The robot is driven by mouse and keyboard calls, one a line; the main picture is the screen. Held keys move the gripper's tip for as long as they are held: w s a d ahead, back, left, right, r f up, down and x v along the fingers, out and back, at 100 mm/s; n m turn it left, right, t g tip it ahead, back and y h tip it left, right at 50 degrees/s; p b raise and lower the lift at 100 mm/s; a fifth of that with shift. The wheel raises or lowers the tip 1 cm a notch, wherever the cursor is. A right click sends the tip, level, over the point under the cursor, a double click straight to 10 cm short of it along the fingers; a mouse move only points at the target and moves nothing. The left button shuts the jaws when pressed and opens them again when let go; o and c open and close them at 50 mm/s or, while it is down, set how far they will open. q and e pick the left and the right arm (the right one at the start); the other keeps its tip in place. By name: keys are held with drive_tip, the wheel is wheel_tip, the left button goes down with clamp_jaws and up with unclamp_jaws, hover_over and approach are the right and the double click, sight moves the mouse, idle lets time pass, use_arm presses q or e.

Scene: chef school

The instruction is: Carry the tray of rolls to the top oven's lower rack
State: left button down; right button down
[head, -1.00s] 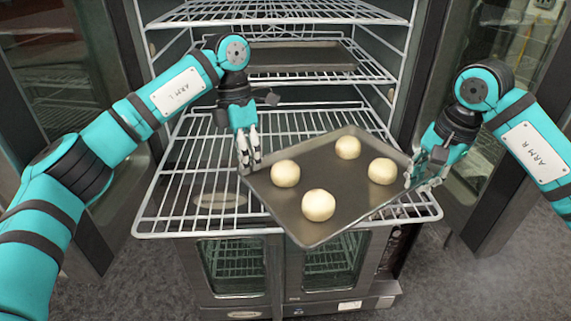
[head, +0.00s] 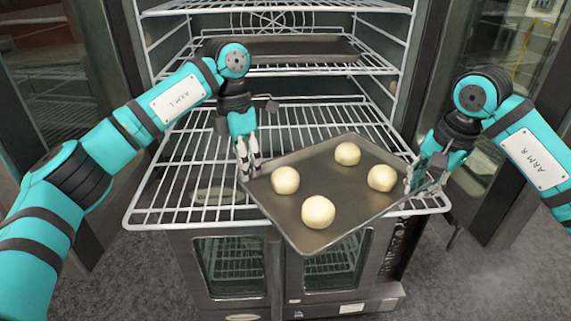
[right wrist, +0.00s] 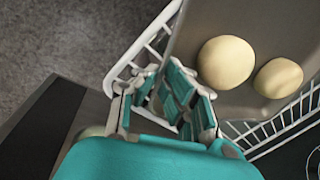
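A dark metal tray (head: 290,212) with several pale dough rolls (head: 318,212) is turned cornerwise over the front right of the pulled-out lower rack (head: 170,196). Its near corner juts past the rack's front edge; I cannot tell if its underside touches the wires. My left gripper (head: 247,170) is shut on the tray's left corner. My right gripper (head: 420,182) is at the tray's right corner. The right wrist view shows its fingers (right wrist: 163,95) closed around the tray's edge (right wrist: 172,45), with two rolls (right wrist: 226,62) beside them.
Another dark tray (head: 290,46) lies on the rack (head: 375,64) above, and a further rack (head: 390,7) is higher up. Oven doors stand open at both sides. The left and back of the pulled-out rack are bare. A second oven (head: 232,268) is below.

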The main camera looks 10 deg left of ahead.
use_arm(q)
drive_tip(key=c, duration=2)
unclamp_jaws()
drive_tip(key=shift+f, duration=0.35)
use_arm(e)
drive_tip(key=c, duration=2)
unclamp_jaws()
drive_tip(key=shift+f, duration=0.35)
use_arm(q)
drive_tip(key=shift+o, duration=1.2)
drive_tip(key=shift+r, duration=0.15)
use_arm(e)
drive_tip(key=shift+o, duration=1.2)
drive_tip(key=shift+r, duration=0.15)
use_arm(q)
drive_tip(key=shift+o, duration=1.4)
use_arm(e)
drive_tip(key=shift+o, duration=1.4)
drive_tip(key=shift+s, duration=0.1)
